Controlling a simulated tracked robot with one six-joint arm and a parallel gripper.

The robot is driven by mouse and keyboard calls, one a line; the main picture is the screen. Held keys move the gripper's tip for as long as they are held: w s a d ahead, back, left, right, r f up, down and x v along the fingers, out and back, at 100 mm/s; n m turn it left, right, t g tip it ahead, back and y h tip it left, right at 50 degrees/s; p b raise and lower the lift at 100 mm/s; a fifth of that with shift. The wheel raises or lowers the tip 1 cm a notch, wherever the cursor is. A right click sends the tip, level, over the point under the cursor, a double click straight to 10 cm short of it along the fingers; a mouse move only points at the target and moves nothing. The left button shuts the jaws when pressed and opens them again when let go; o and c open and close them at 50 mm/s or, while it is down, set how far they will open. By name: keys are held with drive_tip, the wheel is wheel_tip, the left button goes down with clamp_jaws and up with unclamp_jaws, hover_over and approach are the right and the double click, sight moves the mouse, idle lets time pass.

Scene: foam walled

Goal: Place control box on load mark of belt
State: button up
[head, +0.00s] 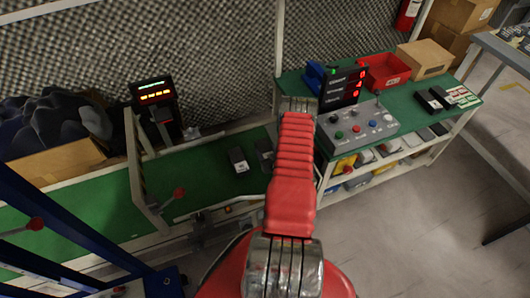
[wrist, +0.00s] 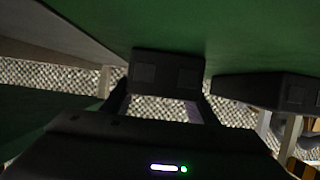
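Two dark control boxes rest on the green belt (head: 90,205). One box (head: 238,159) lies just left of my arm. The other (head: 264,150) is partly hidden by the arm. In the wrist view, a dark box (wrist: 167,72) is centred ahead of my gripper (wrist: 163,108), against the green surface. Another dark box (wrist: 270,90) is to its right. The gripper's fingers appear on either side below the centred box, but their tips are dark and partly hidden. I cannot tell whether they touch it. In the head view, my arm hides the gripper. I cannot make out a load mark.
A grey button panel (head: 360,128), a display (head: 343,88) and a red bin (head: 384,72) stand on the right bench. A lit terminal (head: 154,93) is behind the belt. A white frame (head: 145,180) crosses the belt. Foam walls are behind; open floor lies front right.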

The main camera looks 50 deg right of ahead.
drive_tip(key=o, duration=0.4)
drive_tip(key=shift+r, duration=0.15)
drive_tip(key=v, duration=1.2)
drive_tip(key=shift+s, duration=0.1)
idle(0.5)
drive_tip(key=shift+d, duration=0.1)
